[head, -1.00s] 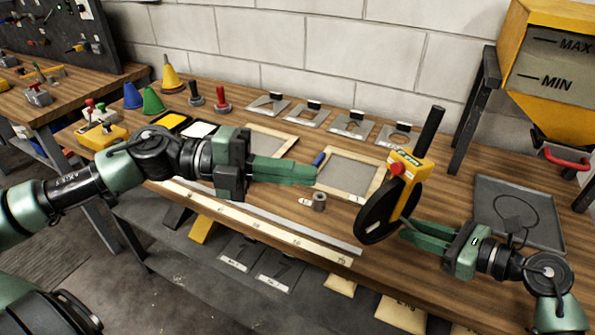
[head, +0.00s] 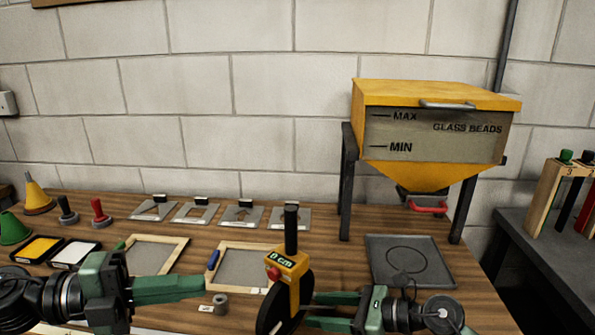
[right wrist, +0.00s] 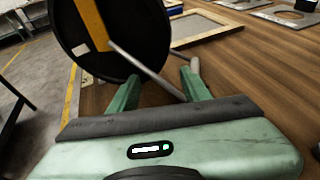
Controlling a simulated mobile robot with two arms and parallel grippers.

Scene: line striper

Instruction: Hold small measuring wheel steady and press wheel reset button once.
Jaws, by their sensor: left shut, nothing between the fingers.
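The small measuring wheel (head: 292,290) stands upright on the bench, with a black disc, yellow housing and black handle. A red button (head: 273,273) sits on the housing beside a small display (head: 283,261) reading in cm; I cannot read its digit surely. My left gripper (head: 204,286) is shut and empty, left of the wheel and apart from it. My right gripper (head: 312,308) is at the wheel's right side. In the right wrist view its fingers (right wrist: 158,76) are spread, with a thin grey rod (right wrist: 145,70) crossing between them and the black disc (right wrist: 125,30) just beyond.
A grey ring-shaped roll (head: 221,303) lies left of the wheel. Wood-framed screens (head: 222,265) lie behind it. A dark tray (head: 440,262) lies to the right, below the yellow glass bead hopper (head: 430,130). Stencil plates (head: 240,216) line the wall side.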

